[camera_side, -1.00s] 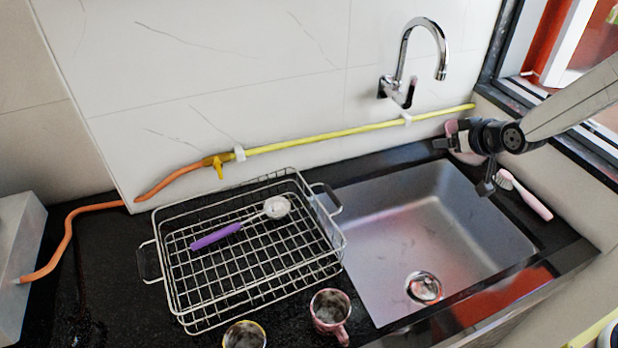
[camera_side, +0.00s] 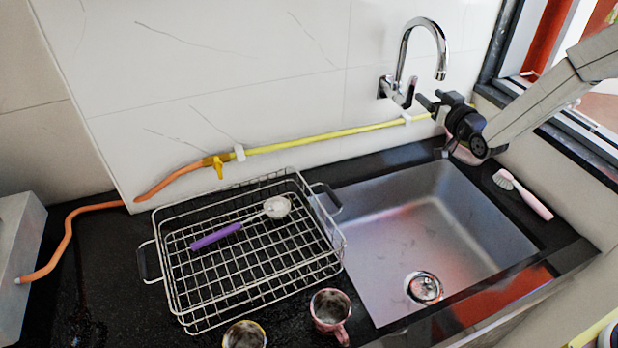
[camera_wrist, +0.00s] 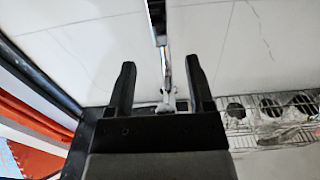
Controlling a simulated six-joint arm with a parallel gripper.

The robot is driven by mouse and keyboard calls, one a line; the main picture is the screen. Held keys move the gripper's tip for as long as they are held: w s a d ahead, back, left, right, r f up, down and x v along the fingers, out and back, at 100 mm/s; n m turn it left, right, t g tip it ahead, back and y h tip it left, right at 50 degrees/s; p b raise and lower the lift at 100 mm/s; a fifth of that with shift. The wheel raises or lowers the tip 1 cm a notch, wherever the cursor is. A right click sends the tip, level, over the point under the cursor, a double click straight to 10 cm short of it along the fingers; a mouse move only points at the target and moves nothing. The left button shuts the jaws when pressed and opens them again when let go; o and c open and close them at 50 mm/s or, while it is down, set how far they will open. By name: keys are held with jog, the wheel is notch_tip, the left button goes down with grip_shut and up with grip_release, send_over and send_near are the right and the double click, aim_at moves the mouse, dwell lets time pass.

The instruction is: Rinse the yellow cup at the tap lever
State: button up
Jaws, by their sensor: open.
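The yellow cup (camera_side: 245,336) is at the bottom edge of the side view, partly cut off, its yellow rim showing on the dark counter. The chrome tap (camera_side: 404,60) is on the wall above the sink, with its lever (camera_side: 409,92) hanging below the spout base. My gripper (camera_side: 430,99) is open and empty, just right of the lever, far from the cup. In the wrist view its two fingers (camera_wrist: 160,75) stand apart, with part of the tap (camera_wrist: 166,68) seen between them. Contact with the lever cannot be told.
A pink cup (camera_side: 331,312) stands beside the yellow one. A wire rack (camera_side: 186,316) holds a purple-handled utensil (camera_side: 217,236). The sink (camera_side: 440,235) is empty. A brush (camera_side: 523,194) lies at its right edge. A yellow pipe (camera_side: 320,134) runs along the wall.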

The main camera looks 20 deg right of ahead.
aim_at(414, 83)
jog(key=shift+w, duration=0.1)
jog(key=shift+w, duration=3.75)
grip_shut()
